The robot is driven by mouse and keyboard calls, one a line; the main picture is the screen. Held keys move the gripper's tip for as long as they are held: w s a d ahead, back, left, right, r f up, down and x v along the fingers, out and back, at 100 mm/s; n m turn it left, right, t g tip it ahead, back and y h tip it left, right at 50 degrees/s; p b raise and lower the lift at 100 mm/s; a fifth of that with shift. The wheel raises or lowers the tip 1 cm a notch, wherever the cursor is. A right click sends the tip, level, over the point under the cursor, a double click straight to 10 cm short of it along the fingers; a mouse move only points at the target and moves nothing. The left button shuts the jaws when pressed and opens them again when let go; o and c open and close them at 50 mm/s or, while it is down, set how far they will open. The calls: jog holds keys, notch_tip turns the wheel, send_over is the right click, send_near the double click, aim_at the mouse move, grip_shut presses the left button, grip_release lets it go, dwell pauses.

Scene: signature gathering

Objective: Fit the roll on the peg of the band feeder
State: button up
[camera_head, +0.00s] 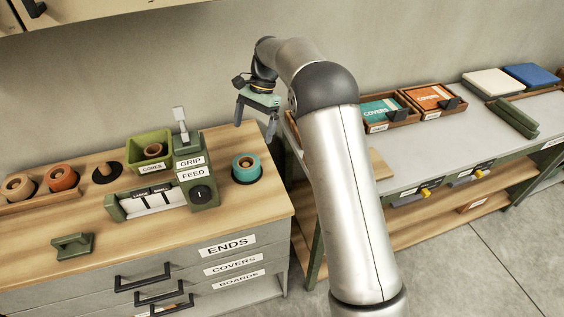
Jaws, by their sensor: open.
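The green band feeder (190,172), labelled GRIP and FEED, stands on the wooden bench top. To the left of the feeder is a black disc with a short brown upright piece (105,172). An orange roll (61,177) and a tan roll (17,187) sit on a wooden holder at the far left. I cannot tell which piece is the feeder's peg. My gripper (254,119) is open and empty, fingers pointing down, in the air above the back right of the bench.
A grey table (450,140) with trays of covers is on the right.

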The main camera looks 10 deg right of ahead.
jog(key=s+d+r+n+t+h, duration=0.15)
jog(key=s+d+r, duration=0.25)
jog(key=s, duration=0.4)
jog(key=s+d+r+n+t, duration=0.1)
jog(key=s+d+r+n, duration=0.25)
jog(key=s, duration=0.45)
jog(key=s+d+f+n+h, duration=0.1)
jog(key=s+d+f+n, duration=0.1)
jog(key=s, duration=0.8)
jog(key=s+d+f+n+t, duration=0.1)
jog(key=s+d, duration=0.3)
jog(key=s, duration=0.7)
jog(key=shift+f+n+h, duration=0.35)
jog(key=shift+f+n, duration=0.25)
jog(key=shift+f, duration=0.15)
